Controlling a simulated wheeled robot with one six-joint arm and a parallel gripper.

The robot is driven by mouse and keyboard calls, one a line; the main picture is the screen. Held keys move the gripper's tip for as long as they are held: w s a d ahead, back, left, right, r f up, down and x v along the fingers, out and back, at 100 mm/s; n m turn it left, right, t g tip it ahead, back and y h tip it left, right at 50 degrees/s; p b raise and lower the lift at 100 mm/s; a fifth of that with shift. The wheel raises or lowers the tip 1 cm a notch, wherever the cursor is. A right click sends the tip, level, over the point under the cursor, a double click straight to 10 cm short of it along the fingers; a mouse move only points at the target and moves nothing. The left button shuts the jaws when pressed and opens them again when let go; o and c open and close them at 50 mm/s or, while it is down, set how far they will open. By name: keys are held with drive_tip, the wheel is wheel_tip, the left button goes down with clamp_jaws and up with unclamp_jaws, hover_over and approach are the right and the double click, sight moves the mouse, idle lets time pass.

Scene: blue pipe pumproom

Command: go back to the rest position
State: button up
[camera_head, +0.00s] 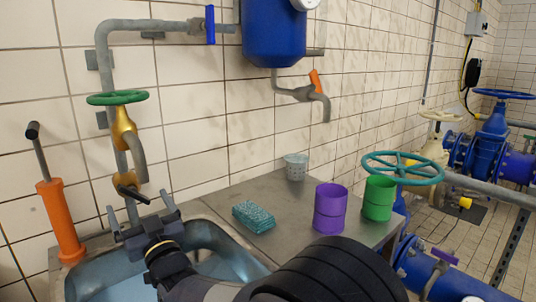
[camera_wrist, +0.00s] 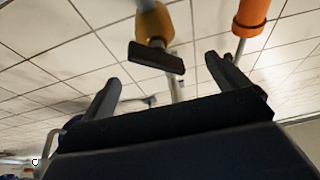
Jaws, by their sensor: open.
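My gripper (camera_head: 143,222) is open over the left part of the metal sink (camera_head: 225,250) in the head view, with nothing between its fingers. Its two fingers also show spread apart in the wrist view (camera_wrist: 168,92). Just behind it in the head view is the brass tap (camera_head: 124,135) with a green wheel handle and a dark lever (camera_head: 132,190). The lever also shows ahead of the fingers in the wrist view (camera_wrist: 156,57). I cannot tell the exact gap between gripper and lever. My arm hides the front of the sink.
An orange pump (camera_head: 60,220) stands left of the sink. The counter (camera_head: 255,195) holds a teal sponge (camera_head: 254,216), a grey cup (camera_head: 296,167), a purple cup (camera_head: 330,208) and a green cup (camera_head: 379,198). A blue tank (camera_head: 273,30) hangs above. Blue pipes and valves (camera_head: 490,135) stand at right.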

drive_tip(key=shift+v, duration=1.9)
